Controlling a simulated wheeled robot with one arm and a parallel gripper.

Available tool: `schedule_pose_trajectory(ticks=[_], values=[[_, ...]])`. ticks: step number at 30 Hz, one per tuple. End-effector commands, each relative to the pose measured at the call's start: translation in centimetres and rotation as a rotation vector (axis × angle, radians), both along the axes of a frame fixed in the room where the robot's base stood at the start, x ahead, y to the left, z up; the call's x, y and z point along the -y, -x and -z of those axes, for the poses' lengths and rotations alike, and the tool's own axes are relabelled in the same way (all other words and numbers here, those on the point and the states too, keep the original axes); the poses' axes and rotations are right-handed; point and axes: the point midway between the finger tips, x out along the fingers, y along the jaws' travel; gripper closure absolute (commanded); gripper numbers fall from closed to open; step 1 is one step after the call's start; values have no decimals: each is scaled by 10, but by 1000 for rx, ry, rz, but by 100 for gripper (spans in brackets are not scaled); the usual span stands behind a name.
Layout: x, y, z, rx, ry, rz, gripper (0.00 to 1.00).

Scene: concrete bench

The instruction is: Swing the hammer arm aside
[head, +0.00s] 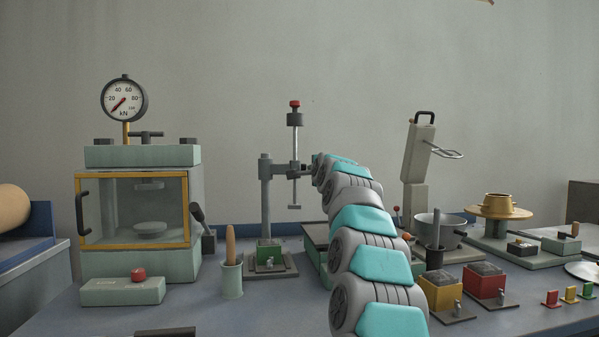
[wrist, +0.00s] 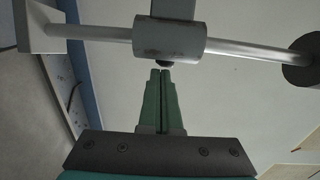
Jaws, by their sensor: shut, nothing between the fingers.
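The hammer arm (head: 284,169) reaches right from a grey post (head: 266,208) and carries an upright steel rod (head: 295,148) with a dark weight (head: 295,119) and red knob on top. Below stands a small green block (head: 269,252) on a base plate. In the wrist view the rod (wrist: 90,34) crosses the top of the picture through a grey collar (wrist: 170,39). My gripper (wrist: 161,72) is shut and empty, its tips close to the collar's dark knob; I cannot tell if they touch. In the head view it is at the rod's right, mostly hidden behind my arm.
A glass-fronted press (head: 140,210) with a dial stands left, and a green cup (head: 232,280) holds a wooden-handled tool. Right of my arm are a tall tester (head: 415,165), a metal pot (head: 447,230) and yellow and red boxes (head: 486,285). The front bench is mostly clear.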

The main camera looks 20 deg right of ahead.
Motion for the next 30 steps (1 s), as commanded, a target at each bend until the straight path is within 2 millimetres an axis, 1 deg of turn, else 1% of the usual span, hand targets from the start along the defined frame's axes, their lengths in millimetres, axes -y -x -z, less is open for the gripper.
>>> schedule_pose_trajectory(ticks=[3,13,30], values=[[0,-3,-4,1,0,0,100],[0,-16,-4,3,0,0,100],[1,-17,-2,3,0,0,100]])
